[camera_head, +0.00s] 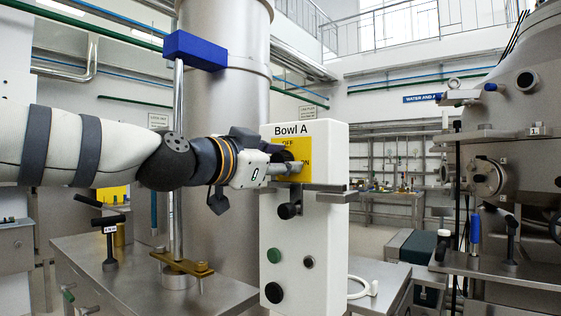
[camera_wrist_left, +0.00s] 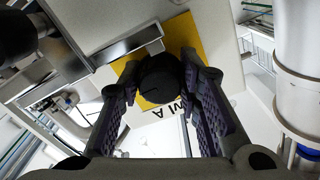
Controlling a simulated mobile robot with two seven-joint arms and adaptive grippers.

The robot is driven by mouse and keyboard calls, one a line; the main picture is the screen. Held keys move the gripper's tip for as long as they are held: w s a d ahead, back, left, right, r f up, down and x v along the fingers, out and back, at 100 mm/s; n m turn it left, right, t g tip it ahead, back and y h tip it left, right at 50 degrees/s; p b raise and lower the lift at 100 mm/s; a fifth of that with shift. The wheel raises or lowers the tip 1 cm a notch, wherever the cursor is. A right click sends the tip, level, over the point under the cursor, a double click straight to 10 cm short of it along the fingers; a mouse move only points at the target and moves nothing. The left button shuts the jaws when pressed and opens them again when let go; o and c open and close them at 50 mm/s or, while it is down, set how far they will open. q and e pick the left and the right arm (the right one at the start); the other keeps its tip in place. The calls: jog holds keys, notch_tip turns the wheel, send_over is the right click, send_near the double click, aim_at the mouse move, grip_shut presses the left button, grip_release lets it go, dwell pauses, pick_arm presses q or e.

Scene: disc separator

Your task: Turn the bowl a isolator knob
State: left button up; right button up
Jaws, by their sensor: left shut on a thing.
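The Bowl A control box (camera_head: 335,225) is a tall white panel in the middle of the head view. Its isolator has a yellow plate (camera_head: 304,146) with OFF and ON lettering near the top. My left gripper (camera_head: 292,167) comes in from the left and reaches this plate, hiding most of the knob in the head view. In the left wrist view, the black isolator knob (camera_wrist_left: 158,80) sits between the two fingers of the left gripper (camera_wrist_left: 160,88), which are shut on it. The yellow plate (camera_wrist_left: 187,38) shows around the knob. My right gripper is not in view.
Below the isolator, the box carries a black knob (camera_head: 288,210), a green button (camera_head: 274,256) and a larger black knob (camera_head: 274,293). A large steel vessel (camera_head: 505,150) stands at the right.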

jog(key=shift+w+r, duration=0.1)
pick_arm(q)
jog(key=shift+r+n+p, duration=0.2)
jog(key=shift+n+p, duration=0.4)
jog(key=shift+n, duration=0.6)
jog(key=shift+n+p, duration=0.35)
jog(key=shift+n, duration=0.75)
jog(key=shift+f+n, duration=0.15)
jog(key=shift+n, duration=0.85)
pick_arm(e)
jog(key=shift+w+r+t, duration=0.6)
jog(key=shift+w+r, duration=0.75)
pick_arm(q)
jog(key=o, duration=1.2)
jog(key=shift+c, duration=0.2)
